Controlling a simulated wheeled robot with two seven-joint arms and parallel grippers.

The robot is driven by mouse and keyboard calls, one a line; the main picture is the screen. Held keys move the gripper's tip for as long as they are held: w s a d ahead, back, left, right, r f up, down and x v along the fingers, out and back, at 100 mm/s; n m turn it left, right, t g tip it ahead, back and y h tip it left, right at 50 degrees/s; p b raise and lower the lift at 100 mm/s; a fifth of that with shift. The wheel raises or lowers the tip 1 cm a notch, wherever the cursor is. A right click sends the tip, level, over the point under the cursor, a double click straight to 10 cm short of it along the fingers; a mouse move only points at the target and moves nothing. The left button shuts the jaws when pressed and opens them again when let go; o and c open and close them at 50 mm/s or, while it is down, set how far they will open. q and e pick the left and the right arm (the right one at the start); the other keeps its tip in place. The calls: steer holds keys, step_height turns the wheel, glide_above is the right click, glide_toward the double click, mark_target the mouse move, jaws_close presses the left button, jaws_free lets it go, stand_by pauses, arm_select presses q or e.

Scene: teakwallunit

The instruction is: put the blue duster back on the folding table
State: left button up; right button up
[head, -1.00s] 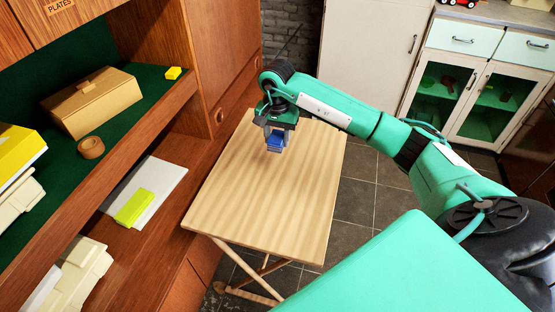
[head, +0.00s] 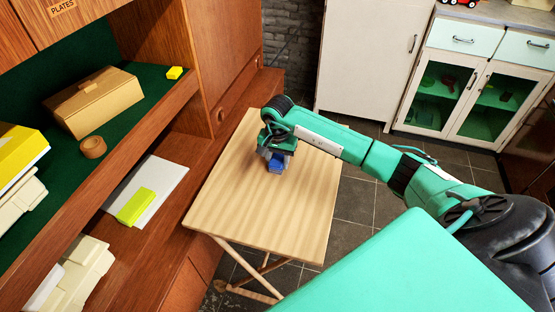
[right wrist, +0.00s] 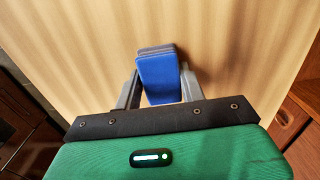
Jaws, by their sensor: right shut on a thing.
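The blue duster (head: 276,164) is between the fingers of my right gripper (head: 275,160), low over the far half of the folding table (head: 262,208). The right wrist view shows the duster (right wrist: 158,80), blue with a grey layered far end, held by my right gripper (right wrist: 159,85), with the wooden tabletop (right wrist: 80,40) behind it. The gripper is shut on the duster. I cannot tell whether the duster touches the tabletop. My left gripper is not in view.
The wooden wall unit (head: 150,240) stands close along the table's left side. Its shelves hold a tan box (head: 92,102), a tape roll (head: 93,147) and a yellow-green block (head: 136,206) on a white sheet. The rest of the tabletop is clear.

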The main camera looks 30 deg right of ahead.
mark_target(278, 159)
steer(key=shift+f, duration=0.1)
steer(key=o, duration=0.9)
step_height(278, 159, up, 4)
steer(key=shift+w+f, duration=0.1)
steer(key=shift+f, duration=0.1)
step_height(278, 159, up, 4)
steer(key=shift+f+b, duration=0.1)
steer(key=shift+b, duration=0.3)
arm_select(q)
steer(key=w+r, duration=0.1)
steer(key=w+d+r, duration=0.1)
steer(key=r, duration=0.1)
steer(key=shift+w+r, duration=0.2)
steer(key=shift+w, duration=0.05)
arm_select(e)
step_height(278, 159, up, 5)
steer(key=shift+f, duration=0.1)
